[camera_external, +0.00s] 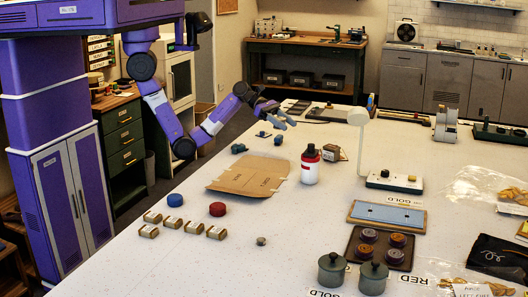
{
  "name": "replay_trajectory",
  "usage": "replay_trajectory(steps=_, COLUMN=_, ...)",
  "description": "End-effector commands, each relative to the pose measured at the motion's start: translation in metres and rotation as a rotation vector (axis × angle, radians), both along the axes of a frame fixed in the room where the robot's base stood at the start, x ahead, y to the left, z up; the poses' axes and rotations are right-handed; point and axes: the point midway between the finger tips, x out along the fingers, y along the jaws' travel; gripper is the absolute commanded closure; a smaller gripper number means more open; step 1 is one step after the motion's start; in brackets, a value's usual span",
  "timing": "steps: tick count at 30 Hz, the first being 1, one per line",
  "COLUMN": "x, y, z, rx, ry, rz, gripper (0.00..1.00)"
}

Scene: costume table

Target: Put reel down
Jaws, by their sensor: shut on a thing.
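My gripper (284,120) is over the far left part of the white table, above small blue pieces. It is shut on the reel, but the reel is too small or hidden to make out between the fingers. A blue round reel-like piece (175,200) and a red one (217,209) lie on the table at the front left. A dark tray (351,256) at the front right holds several round purple and orange-brown pieces.
Small blue pieces (264,134) lie below my gripper. Two dark green pots (373,279) are at the front.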

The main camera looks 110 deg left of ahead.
Motion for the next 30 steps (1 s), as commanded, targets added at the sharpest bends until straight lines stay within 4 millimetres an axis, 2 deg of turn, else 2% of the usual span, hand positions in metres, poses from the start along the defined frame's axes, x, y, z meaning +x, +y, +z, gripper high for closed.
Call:
replay_trajectory(steps=1, x=-0.001, y=0.0, z=-0.016, rx=-0.005, ry=0.005, rz=0.001, gripper=0.93)
replay_trajectory(steps=3, x=-0.001, y=0.0, z=-0.032, rx=-0.005, ry=0.004, rz=0.001, gripper=0.93)
replay_trajectory(steps=9, x=-0.001, y=0.0, z=-0.07, rx=-0.002, ry=0.002, rz=0.0, gripper=0.93)
replay_trajectory(steps=17, x=0.0, y=0.0, z=-0.087, rx=-0.001, ry=0.0, rz=-0.001, gripper=0.93)
replay_trajectory(steps=25, x=0.0, y=0.0, z=-0.122, rx=-0.002, ry=0.001, rz=0.001, gripper=0.93)
replay_trajectory(steps=30, x=0.0, y=0.0, z=-0.124, rx=0.001, ry=-0.001, rz=0.0, gripper=0.93)
